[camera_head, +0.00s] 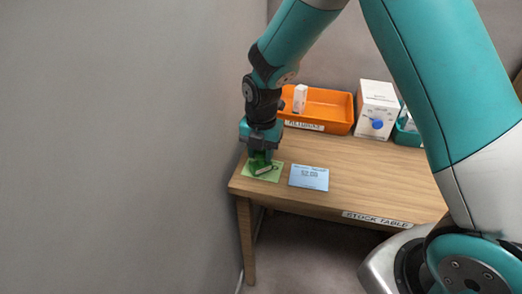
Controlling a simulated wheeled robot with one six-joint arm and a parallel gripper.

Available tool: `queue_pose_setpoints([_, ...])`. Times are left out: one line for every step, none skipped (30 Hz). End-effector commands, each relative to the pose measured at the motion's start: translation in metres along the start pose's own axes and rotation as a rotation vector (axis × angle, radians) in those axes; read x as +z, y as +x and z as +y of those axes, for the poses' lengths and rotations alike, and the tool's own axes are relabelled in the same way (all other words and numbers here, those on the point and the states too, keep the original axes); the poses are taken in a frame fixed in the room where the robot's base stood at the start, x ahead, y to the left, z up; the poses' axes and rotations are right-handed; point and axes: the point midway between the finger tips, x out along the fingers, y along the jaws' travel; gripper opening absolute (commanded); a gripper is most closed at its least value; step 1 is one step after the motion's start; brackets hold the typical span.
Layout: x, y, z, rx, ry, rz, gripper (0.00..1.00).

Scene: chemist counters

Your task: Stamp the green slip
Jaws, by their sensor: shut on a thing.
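The green slip (273,176) lies flat at the left front of the wooden table. My gripper (260,160) is above it, pointing down, shut on a dark green stamp (260,168). The stamp is at the slip, over its left and middle part. I cannot tell if its base touches the paper. A small dark mark shows on the slip just right of the stamp. The stamp hides part of the slip's face.
A blue slip (309,178) lies to the right of the green one. Behind are an orange tray (340,112) labelled RETURNS with a white item (300,98), a white box (377,108) and a teal bin (407,137). A grey wall (120,150) is close on the left.

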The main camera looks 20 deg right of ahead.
Motion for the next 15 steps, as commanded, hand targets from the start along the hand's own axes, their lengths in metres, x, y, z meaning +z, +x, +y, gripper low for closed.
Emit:
queue_pose_setpoints([0.0001, -0.0001, 0.0, 0.0, 0.0, 0.0, 0.2])
queue_pose_setpoints([0.0, 0.0, 0.0, 0.0, 0.0, 0.0, 0.2])
queue_pose_setpoints([0.0, 0.0002, 0.0, 0.0, 0.0, 0.0, 0.2])
queue_pose_setpoints([0.0, 0.0004, 0.0, 0.0, 0.0, 0.0, 0.2])
queue_pose_setpoints([0.0, 0.0006, 0.0, 0.0, 0.0, 0.0, 0.2])
queue_pose_setpoints([0.0, 0.001, 0.0, 0.0, 0.0, 0.0, 0.2])
queue_pose_setpoints([0.0, 0.0014, 0.0, 0.0, 0.0, 0.0, 0.2])
queue_pose_setpoints([0.0, 0.0017, 0.0, 0.0, 0.0, 0.0, 0.2])
queue_pose_setpoints([0.0, 0.0023, 0.0, 0.0, 0.0, 0.0, 0.2])
queue_pose_setpoints([0.0, 0.0026, 0.0, 0.0, 0.0, 0.0, 0.2])
queue_pose_setpoints([0.0, 0.003, 0.0, 0.0, 0.0, 0.0, 0.2])
queue_pose_setpoints([0.0, 0.0035, 0.0, 0.0, 0.0, 0.0, 0.2])
queue_pose_setpoints([0.0, 0.0039, 0.0, 0.0, 0.0, 0.0, 0.2])
queue_pose_setpoints([0.0, 0.0042, -0.0001, 0.0, 0.0, 0.0, 0.2])
queue_pose_setpoints([0.0, 0.0047, 0.0, 0.0, 0.0, 0.0, 0.2])
